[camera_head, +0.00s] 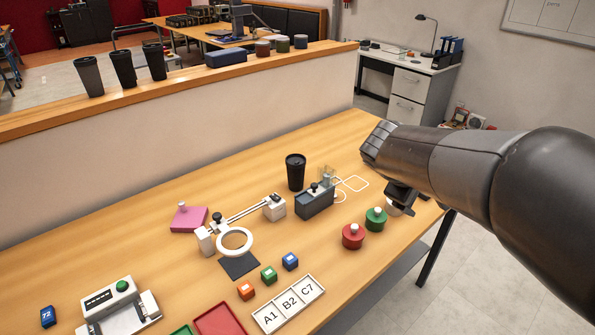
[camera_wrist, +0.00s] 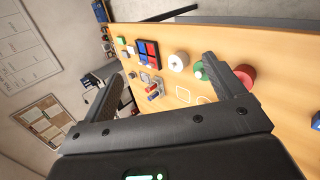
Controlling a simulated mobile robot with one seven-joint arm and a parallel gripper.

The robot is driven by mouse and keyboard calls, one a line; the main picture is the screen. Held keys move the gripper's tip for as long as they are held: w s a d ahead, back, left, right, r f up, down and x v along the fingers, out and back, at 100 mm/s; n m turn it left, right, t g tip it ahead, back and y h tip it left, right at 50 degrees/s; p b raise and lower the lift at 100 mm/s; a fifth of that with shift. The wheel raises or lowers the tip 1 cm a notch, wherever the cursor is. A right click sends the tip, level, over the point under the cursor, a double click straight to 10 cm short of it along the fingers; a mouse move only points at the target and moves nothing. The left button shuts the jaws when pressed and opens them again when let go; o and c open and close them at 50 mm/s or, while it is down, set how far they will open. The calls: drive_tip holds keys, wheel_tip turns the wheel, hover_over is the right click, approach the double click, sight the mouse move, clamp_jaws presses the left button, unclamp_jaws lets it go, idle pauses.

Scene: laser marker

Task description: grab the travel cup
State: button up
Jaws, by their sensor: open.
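A black travel cup (camera_head: 295,172) stands upright on the wooden table, behind the dark grey box device. Three similar black cups, such as the middle one (camera_head: 123,68), stand on the wooden ledge at the back left. My gripper (camera_head: 401,200) is over the table's right end, right of the table cup and well apart from it. In the wrist view my gripper (camera_wrist: 160,76) has its two fingers spread wide with nothing held between them. I cannot make out the cup on the table in the wrist view.
A dark grey device (camera_head: 315,202) with a glass part and white loop stands close in front of the cup. Red (camera_head: 353,236) and green (camera_head: 376,219) knobbed pieces stand nearer my gripper. A magnifier lamp (camera_head: 235,241) is left of the cup. The table behind the cup is clear.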

drive_tip(key=w+a+n+t+h, duration=0.2)
drive_tip(key=w+a+n, duration=0.25)
drive_tip(key=w, duration=0.65)
drive_tip(key=n+t+y, duration=0.4)
drive_tip(key=n+t, duration=0.6)
drive_tip(key=n, duration=0.9)
hover_over(297, 156)
drive_tip(key=s, duration=0.5)
wheel_tip(297, 156, down, 8)
drive_tip(key=shift+y, duration=0.4)
drive_tip(key=f, duration=0.2)
drive_tip(key=a+f, duration=0.1)
drive_tip(key=f, duration=0.2)
drive_tip(key=shift+f, duration=1.45)
drive_tip(key=x, duration=0.5)
drive_tip(key=shift+r, duration=0.1)
drive_tip(key=shift+c, duration=0.5)
